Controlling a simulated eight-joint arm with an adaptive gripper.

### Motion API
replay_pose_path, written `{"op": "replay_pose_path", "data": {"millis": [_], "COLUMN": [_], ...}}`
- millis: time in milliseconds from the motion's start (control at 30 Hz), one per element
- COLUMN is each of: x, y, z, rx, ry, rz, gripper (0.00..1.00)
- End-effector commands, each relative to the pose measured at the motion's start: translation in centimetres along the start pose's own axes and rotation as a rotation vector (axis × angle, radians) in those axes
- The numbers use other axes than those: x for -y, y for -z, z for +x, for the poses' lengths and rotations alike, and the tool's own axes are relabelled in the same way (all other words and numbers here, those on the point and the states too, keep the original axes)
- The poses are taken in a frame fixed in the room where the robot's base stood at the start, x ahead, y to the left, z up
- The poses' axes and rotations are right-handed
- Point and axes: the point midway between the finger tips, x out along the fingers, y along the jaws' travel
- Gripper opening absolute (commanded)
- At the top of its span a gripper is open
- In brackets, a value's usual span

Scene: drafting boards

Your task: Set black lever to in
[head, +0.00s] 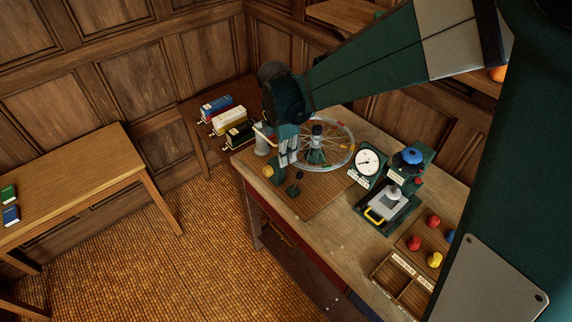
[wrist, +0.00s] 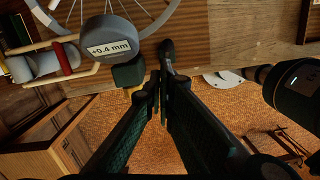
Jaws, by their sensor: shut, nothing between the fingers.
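The black lever (wrist: 166,48) shows in the wrist view as a dark rounded handle just beyond my fingertips, near the bench edge. In the head view a small black knob (head: 293,191), likely the lever's, stands on the wooden board below my gripper. My gripper (head: 287,160) is shut and empty, pointing down at the board beside the spoked wheel (head: 340,155). In the wrist view my fingertips (wrist: 160,82) are close together beside a dark green block (wrist: 128,74). Whether they touch the lever, and which way it is set, I cannot tell.
A grey round piece labelled "+0.4 mm" (wrist: 108,45) sits close by in the wrist view. To the right on the bench are a dial gauge (head: 368,162), a green press (head: 390,205) and coloured knobs (head: 433,221).

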Motion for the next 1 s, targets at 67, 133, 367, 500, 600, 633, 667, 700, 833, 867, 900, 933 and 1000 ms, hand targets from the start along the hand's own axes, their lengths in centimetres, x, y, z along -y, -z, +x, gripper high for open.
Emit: {"op": "replay_pose_path", "data": {"millis": [67,133,367,500,600,633,667,700,833,867,900,933,1000], "x": [-0.1,-0.2,-0.5,-0.5,-0.6,-0.6,-0.6,-0.6,-0.6,-0.6,-0.6,-0.6,-0.6], "y": [-0.6,-1.1,-2.4,-2.7,-2.9,-2.9,-2.9,-2.9,-2.9,-2.9,-2.9,-2.9,-2.9], "z": [-1.1,-2.1,-4.5,-5.3,-5.5,-5.5,-5.6,-5.6,-5.6,-5.6,-5.6,-5.6,-5.6], "rx": [0.000,0.000,0.000,0.000,0.000,0.000,0.000,0.000,0.000,0.000,0.000,0.000,0.000], "ry": [0.000,0.000,0.000,0.000,0.000,0.000,0.000,0.000,0.000,0.000,0.000,0.000,0.000], "rz": [0.001,0.001,0.001,0.000,0.000,0.000,0.000,0.000,0.000,0.000,0.000,0.000,0.000], "gripper": [0.00,0.00,0.00,0.00,0.00,0.00,0.00,0.00,0.00,0.00,0.00,0.00,0.00]}}
